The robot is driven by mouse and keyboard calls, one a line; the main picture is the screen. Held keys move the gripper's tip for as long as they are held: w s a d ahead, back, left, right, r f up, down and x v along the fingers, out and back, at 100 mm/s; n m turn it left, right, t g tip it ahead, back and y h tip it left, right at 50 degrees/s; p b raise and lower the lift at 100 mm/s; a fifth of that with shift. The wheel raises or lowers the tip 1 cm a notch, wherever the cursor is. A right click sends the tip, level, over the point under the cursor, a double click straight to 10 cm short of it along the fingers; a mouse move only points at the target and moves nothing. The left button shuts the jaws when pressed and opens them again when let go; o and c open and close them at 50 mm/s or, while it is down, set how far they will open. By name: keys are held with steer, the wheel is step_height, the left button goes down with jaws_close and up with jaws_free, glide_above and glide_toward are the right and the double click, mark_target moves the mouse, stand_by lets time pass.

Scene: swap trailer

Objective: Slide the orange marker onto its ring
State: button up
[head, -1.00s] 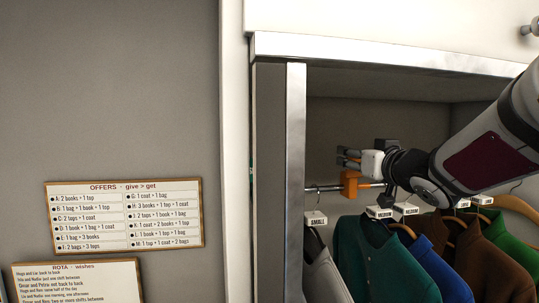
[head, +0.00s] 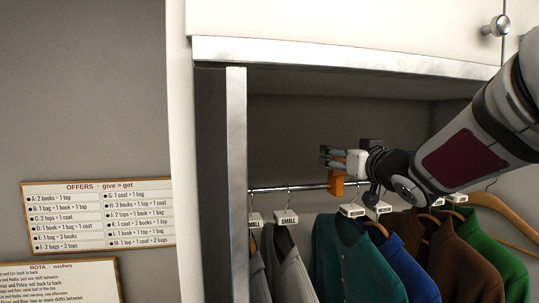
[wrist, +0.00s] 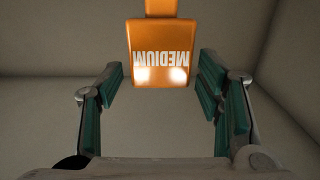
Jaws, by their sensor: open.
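The orange marker (head: 336,183) sits on the metal rail (head: 300,188) inside the wardrobe, between the small-tagged and medium-tagged clothes. In the wrist view the marker (wrist: 160,52) shows its MEDIUM lettering upside down, ahead of and between my fingers. My gripper (head: 328,156) is at the rail, just above and beside the marker in the head view. Its fingers (wrist: 164,95) are open, with teal pads apart on both sides and visible gaps to the marker. I cannot make out a ring for the marker.
Grey garments with a SMALL tag (head: 288,217) hang at the left. Green, blue and brown garments with MEDIUM tags (head: 352,210) hang close together at the right. The wardrobe's metal side post (head: 237,180) bounds the left. Notice boards (head: 98,217) are on the wall.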

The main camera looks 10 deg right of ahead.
steer(key=shift+s, duration=0.1)
steer(key=s, duration=1.2)
steer(key=s+a+f+g, duration=0.6)
steer(key=s+f, duration=0.3)
steer(key=s+a+f+g+b, duration=0.1)
steer(key=s+a+f+g, duration=0.5)
steer(key=s+f, duration=0.3)
steer(key=shift+a+f, duration=0.65)
steer(key=shift+f, duration=0.15)
